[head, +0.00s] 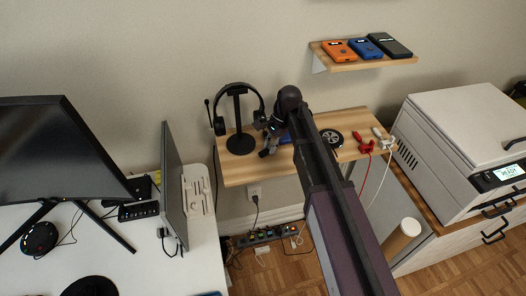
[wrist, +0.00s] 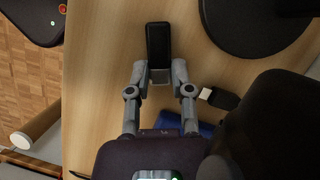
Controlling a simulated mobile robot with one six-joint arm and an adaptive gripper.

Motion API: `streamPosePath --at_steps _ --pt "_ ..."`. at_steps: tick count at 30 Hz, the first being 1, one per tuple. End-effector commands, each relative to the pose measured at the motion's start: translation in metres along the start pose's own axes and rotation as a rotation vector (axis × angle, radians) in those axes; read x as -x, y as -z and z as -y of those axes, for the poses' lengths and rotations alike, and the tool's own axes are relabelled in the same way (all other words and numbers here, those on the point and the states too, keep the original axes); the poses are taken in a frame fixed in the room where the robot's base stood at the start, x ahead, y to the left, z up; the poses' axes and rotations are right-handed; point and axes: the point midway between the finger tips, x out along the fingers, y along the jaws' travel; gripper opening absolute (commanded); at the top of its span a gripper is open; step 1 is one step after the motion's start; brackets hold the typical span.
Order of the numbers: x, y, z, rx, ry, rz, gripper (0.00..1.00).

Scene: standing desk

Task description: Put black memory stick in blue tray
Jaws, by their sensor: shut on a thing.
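My gripper (wrist: 159,72) is shut on a black, oblong memory stick (wrist: 158,42), which sticks out beyond the fingertips over the wooden shelf in the wrist view. A grey end of it shows between the fingers. The blue tray (wrist: 197,127) is mostly hidden behind my gripper and wrist; a blue edge shows to the right of the fingers. In the head view the blue tray (head: 285,138) is a small patch by my gripper (head: 268,129). The held stick cannot be made out there.
A small black plug-like piece with a pale metal end (wrist: 221,98) lies on the wood beside the tray. The headphone stand (head: 239,142) is close on the left. A black disc (head: 331,138) and red connectors (head: 364,143) are on the right of the wooden shelf (head: 235,174).

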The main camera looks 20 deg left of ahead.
Motion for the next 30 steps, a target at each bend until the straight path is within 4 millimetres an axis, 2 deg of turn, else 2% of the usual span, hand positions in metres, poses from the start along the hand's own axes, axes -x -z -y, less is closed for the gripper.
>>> streamPosePath --at_steps 1,2,16,23,30 --pt "0.0 0.0 0.0 0.0 0.0 0.0 0.1" --pt "0.0 0.0 0.0 0.0 0.0 0.0 0.06" --pt "0.008 -0.003 0.0 -0.001 0.0 0.0 0.06" --pt "0.0 -0.016 -0.035 -0.001 0.0 0.0 0.06" --pt "-0.007 -0.034 -0.082 -0.002 0.0 0.0 0.06"
